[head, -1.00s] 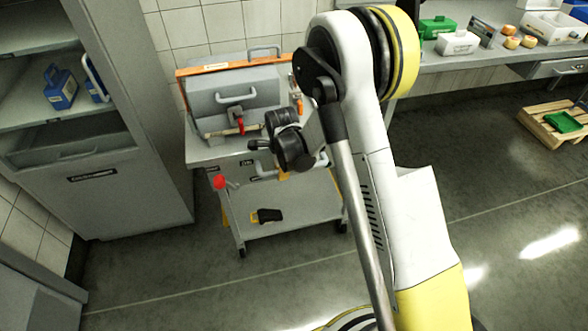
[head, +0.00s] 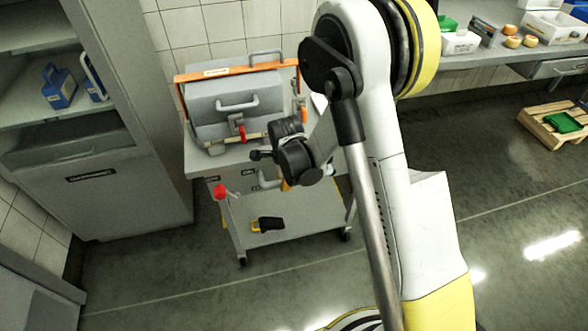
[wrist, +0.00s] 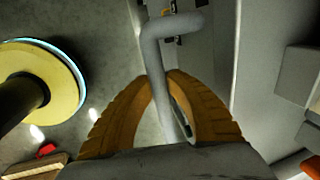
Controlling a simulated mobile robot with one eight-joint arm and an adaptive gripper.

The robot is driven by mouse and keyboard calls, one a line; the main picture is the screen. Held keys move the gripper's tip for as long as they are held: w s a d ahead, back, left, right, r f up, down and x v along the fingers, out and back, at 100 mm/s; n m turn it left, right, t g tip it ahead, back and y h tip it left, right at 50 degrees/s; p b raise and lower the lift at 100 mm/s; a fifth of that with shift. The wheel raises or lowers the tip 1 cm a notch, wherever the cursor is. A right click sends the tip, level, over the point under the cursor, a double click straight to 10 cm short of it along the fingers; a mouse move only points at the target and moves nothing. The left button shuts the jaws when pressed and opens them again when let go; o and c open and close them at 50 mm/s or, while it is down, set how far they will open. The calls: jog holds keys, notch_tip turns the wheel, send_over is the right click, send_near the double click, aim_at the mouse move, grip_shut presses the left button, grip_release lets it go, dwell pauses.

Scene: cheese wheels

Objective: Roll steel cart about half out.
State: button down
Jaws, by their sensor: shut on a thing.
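The grey steel cart (head: 308,212) stands out from the tiled wall, right of the tall cabinet, with casters on the floor. My gripper shows in the wrist view (wrist: 178,88), its ribbed orange fingers shut around the cart's grey bar handle (wrist: 164,65). In the head view the handle (head: 267,180) shows at the cart's front edge, and my wrist and arm hide part of the grip and the right side of the cart top.
A grey box with a handle (head: 236,104) sits on the cart top. A yellow-and-black item (head: 267,225) lies on its lower shelf. The tall cabinet (head: 120,190) stands close on the left. A wooden pallet (head: 555,127) lies at far right. The floor in front is clear.

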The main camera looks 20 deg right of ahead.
jog(key=shift+s, duration=1.9)
jog(key=c, duration=0.6)
grip_release()
jog(key=shift+r, duration=0.1)
jog(key=s+d+r+n+t, duration=0.15)
jog(key=s+r+n, duration=0.25)
jog(key=r, duration=0.7)
jog(key=s+d+r+n+t, duration=0.1)
jog(key=s+d+r+n, duration=0.2)
jog(key=r, duration=0.8)
jog(key=s+r+n, duration=0.1)
jog(key=s+n, duration=0.2)
jog(key=s+d+r+n+t, duration=0.1)
jog(key=s+r+n, duration=0.1)
jog(key=s+n, duration=0.2)
jog(key=s+r+n+t, duration=0.1)
jog(key=s+n, duration=0.3)
jog(key=shift+d+r+t, duration=0.25)
jog(key=shift+d, duration=0.15)
